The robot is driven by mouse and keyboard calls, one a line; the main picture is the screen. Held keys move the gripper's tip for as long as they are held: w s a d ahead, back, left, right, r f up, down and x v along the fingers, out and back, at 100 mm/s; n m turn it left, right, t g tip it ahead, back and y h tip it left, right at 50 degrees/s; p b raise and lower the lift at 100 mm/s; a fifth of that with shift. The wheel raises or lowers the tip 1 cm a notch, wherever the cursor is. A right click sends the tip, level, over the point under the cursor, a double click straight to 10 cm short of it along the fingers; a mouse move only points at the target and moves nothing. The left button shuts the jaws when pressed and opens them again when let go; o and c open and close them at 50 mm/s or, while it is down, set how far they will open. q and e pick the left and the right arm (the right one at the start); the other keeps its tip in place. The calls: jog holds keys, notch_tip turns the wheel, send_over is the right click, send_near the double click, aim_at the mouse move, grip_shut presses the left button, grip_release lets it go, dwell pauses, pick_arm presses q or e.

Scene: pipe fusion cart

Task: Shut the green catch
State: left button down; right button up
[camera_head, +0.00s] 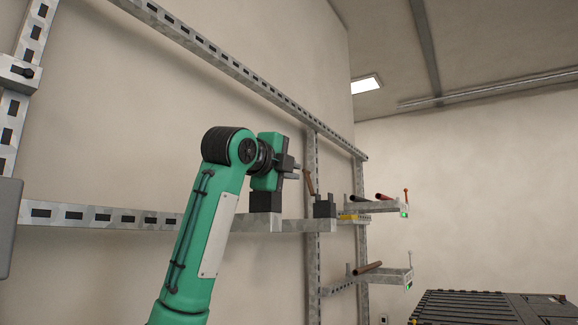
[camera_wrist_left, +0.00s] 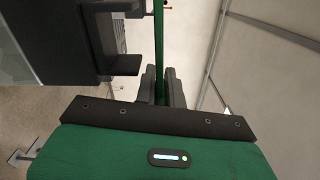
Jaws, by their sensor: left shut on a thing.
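My left gripper (camera_head: 297,172) is in front of the wall frame, above a grey rail with black blocks. In the left wrist view its two dark fingers (camera_wrist_left: 161,88) are shut on a long, narrow green bar (camera_wrist_left: 158,45), which looks like the green catch. The bar runs up between the fingers to the top edge of that view. In the head view a brown bar (camera_head: 309,183) shows just beyond the fingertips; I cannot tell whether it touches them. The green catch cannot be made out in the head view. My right gripper is not in view.
Black blocks (camera_head: 325,208) stand on the grey rail (camera_head: 290,225) below the gripper. Shelf arms with rods (camera_head: 372,207) stick out at the right. A dark ribbed unit (camera_head: 480,306) stands lower right. In the wrist view a dark block (camera_wrist_left: 125,65) is close left of the fingers.

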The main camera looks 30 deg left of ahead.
pick_arm(q)
jog(key=shift+f+m, duration=0.25)
jog(key=shift+m, duration=0.05)
jog(key=c, duration=1.5)
grip_release()
jog(key=shift+w, duration=0.1)
jog(key=shift+s, duration=0.2)
jog(key=s+b, duration=0.3)
jog(key=s, duration=0.4)
jog(key=shift+a, duration=0.25)
